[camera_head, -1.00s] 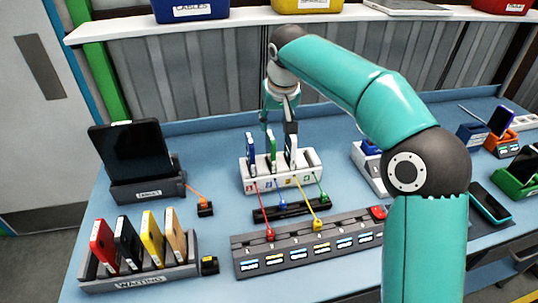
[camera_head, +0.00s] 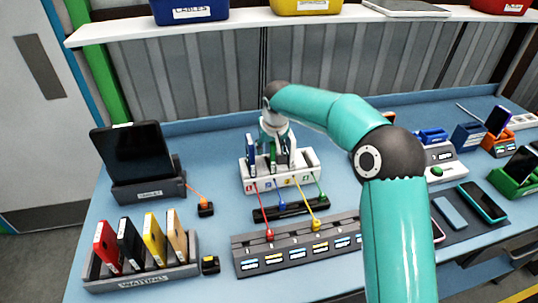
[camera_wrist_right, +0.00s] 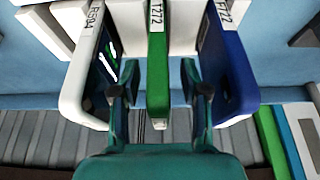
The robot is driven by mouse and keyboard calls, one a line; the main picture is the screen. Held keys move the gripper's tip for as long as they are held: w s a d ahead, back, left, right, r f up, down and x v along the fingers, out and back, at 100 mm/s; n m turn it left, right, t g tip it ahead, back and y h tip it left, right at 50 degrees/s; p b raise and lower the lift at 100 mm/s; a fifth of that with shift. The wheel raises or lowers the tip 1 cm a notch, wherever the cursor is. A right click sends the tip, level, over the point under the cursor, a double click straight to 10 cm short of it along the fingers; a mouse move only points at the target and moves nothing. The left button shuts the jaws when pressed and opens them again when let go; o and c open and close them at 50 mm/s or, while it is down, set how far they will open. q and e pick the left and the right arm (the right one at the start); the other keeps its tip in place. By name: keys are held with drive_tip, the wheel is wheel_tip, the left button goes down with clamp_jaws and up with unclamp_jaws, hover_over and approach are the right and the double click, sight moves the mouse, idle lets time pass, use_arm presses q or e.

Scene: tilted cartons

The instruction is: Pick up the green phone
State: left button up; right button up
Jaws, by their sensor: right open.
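The green phone (camera_head: 273,158) stands upright in the middle of the white charging dock (camera_head: 281,182), between a blue phone (camera_head: 251,152) and a white phone (camera_head: 294,157). In the right wrist view the green phone (camera_wrist_right: 157,65) has a white label reading T272 on its edge. My right gripper (camera_wrist_right: 158,92) is open, with one finger on each side of the green phone and gaps still showing. The fingers sit between it and the white phone (camera_wrist_right: 82,85) and blue phone (camera_wrist_right: 232,75). In the head view my right gripper (camera_head: 275,145) partly hides the phones. My left gripper is out of view.
A waiting rack (camera_head: 140,281) holds red, black, yellow and tan phones at front left. A black tablet (camera_head: 133,153) stands behind it. A grey cable strip (camera_head: 290,260) lies in front of the dock. A dark mat with phones (camera_head: 484,204) lies at right.

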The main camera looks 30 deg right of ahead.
clamp_jaws()
drive_tip(key=shift+r, duration=0.1)
idle(0.4)
wheel_tip(320, 180, up, 13)
drive_tip(key=shift+f+p, duration=0.2)
drive_tip(key=shift+p, duration=0.45)
wheel_tip(320, 180, up, 7)
drive_tip(key=p, duration=0.3)
drive_tip(key=shift+r, duration=0.15)
